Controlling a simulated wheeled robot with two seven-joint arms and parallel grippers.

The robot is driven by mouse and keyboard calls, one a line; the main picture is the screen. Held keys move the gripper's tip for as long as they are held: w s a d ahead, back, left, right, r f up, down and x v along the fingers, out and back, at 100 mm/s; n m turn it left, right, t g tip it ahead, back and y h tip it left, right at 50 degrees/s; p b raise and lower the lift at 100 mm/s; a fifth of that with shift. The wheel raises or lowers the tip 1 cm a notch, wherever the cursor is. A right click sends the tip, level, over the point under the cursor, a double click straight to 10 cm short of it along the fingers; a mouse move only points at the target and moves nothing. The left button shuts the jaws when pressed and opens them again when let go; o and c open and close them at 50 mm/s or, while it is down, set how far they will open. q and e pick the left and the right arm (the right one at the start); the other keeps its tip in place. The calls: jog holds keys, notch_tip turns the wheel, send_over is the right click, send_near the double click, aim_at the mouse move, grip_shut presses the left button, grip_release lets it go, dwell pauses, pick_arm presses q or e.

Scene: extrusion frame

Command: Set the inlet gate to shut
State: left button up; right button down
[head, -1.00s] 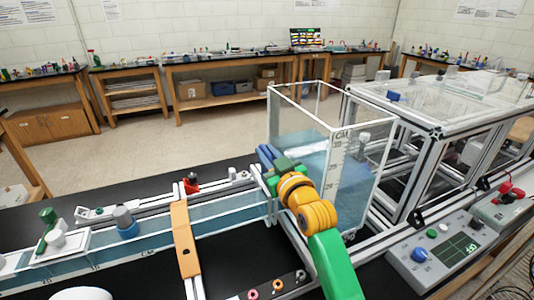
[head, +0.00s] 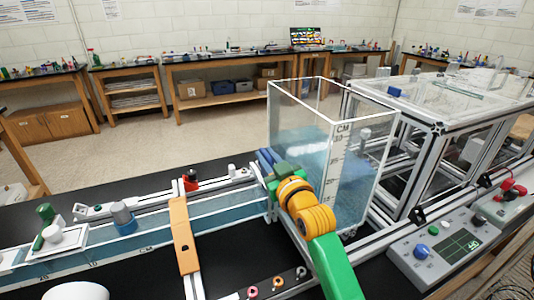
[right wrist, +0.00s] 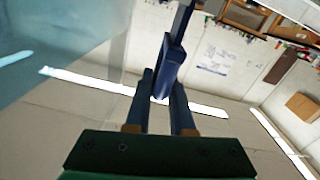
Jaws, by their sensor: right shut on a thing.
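My right gripper (head: 268,158) reaches up to the channel end of the clear water tank (head: 345,185), its blue fingers beside the tank's near left wall. In the right wrist view, its two fingers (right wrist: 162,98) are shut on a dark blue handle (right wrist: 174,58), which I take to be the inlet gate's. In the head view the handle is hidden behind the gripper and cannot be told from the fingers. The gate's own setting cannot be read. My left gripper does not show.
A water channel (head: 150,226) runs left from the tank, crossed by an orange bar (head: 184,236). A grey control box (head: 440,248) with knobs and a display stands at the right. A metal frame with clear panels (head: 440,110) stands behind it.

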notch_tip(320, 180, down, 3)
jog(key=shift+f+b, duration=0.15)
jog(key=shift+b, duration=0.3)
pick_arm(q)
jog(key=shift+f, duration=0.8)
pick_arm(e)
jog(key=c, duration=0.9)
grip_release()
jog(key=shift+o, duration=0.5)
jog(key=shift+w, duration=0.15)
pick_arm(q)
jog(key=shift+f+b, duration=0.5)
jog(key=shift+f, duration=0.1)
pick_arm(e)
jog(key=v, duration=0.7)
